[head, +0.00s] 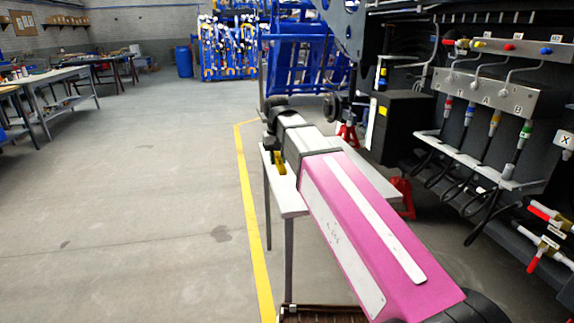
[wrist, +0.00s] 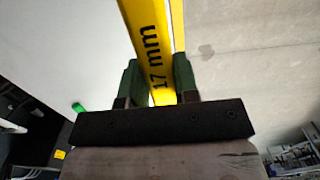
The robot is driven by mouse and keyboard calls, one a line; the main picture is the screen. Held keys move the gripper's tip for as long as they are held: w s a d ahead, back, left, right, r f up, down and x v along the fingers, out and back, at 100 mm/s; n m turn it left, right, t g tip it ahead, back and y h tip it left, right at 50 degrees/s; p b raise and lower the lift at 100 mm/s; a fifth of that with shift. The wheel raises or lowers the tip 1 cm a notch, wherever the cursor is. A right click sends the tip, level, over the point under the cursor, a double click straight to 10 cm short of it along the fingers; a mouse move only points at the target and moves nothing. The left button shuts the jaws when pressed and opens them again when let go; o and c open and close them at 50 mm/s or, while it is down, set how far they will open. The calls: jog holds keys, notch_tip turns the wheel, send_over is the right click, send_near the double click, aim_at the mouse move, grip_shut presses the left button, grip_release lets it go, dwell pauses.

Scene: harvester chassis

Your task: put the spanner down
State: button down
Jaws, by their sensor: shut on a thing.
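The spanner (wrist: 148,35) is yellow and marked "17 mm". In the wrist view it runs up from between the two green-padded fingers of my gripper (wrist: 158,80), which is shut on it. In the head view a small yellow part of the spanner (head: 279,163) shows beside my gripper (head: 272,148), over the left side of a light-topped table (head: 288,196). My arm hides much of the tabletop and the rest of the spanner. I cannot tell whether the spanner touches the table.
A harvester chassis with a hose coupling panel (head: 500,92) stands close on the right. A wicker basket (head: 322,314) is at the bottom edge. The floor left of the yellow line (head: 254,230) is clear.

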jog(key=shift+a+r+g, duration=0.1)
jog(key=shift+r+g, duration=0.2)
jog(key=shift+r, duration=0.3)
jog(key=w+d+f, duration=0.4)
jog(key=w+d, duration=0.1)
jog(key=w+d+f, duration=0.2)
jog(key=w, duration=0.1)
jog(key=shift+d+f, duration=0.35)
jog(key=shift+d, duration=0.05)
jog(key=shift+w+d+f, duration=0.1)
jog(key=shift+w+f, duration=0.05)
jog(key=shift+f, duration=2.05)
jog(key=c, duration=0.9)
grip_release()
jog(key=shift+o, duration=0.2)
notch_tip(320, 180, up, 12)
jog(key=w, duration=0.1)
